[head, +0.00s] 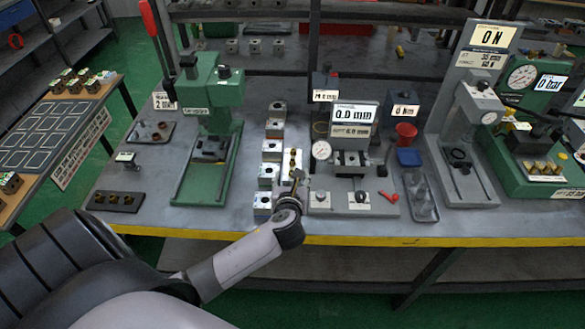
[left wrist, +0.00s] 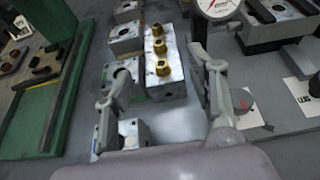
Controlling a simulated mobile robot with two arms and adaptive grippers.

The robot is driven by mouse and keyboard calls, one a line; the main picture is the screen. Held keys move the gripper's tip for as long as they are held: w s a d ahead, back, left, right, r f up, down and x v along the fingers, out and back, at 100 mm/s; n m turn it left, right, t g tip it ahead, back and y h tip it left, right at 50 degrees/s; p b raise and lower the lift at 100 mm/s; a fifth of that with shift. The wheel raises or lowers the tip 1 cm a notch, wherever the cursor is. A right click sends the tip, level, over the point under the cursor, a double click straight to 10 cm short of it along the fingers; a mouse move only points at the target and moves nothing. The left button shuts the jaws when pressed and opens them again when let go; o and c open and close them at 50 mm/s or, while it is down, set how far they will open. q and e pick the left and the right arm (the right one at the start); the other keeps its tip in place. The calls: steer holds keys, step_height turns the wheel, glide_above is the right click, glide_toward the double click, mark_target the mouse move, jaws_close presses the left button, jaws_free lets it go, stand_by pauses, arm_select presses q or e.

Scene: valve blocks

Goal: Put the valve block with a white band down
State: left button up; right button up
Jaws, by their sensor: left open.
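My left gripper (left wrist: 160,62) is open, with a finger on either side of the block's near end. In the head view the left gripper (head: 297,181) is low over the bench's front part. I cannot tell whether the fingers touch the block. My right gripper is not in view.
A column of metal blocks (head: 269,147) stands just left of the gripper. A gauge fixture (head: 350,165) is close on the right, a green press (head: 210,150) further left. A side table (head: 45,135) with marked outlines and several valve blocks is at the far left.

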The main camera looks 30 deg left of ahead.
mark_target(293, 161)
arm_select(q)
steer(key=x, duration=1.1)
steer(key=shift+w+a+f, duration=0.2)
steer(key=shift+w, duration=0.05)
jaws_close()
stand_by(0.3)
steer(key=shift+r, duration=0.15)
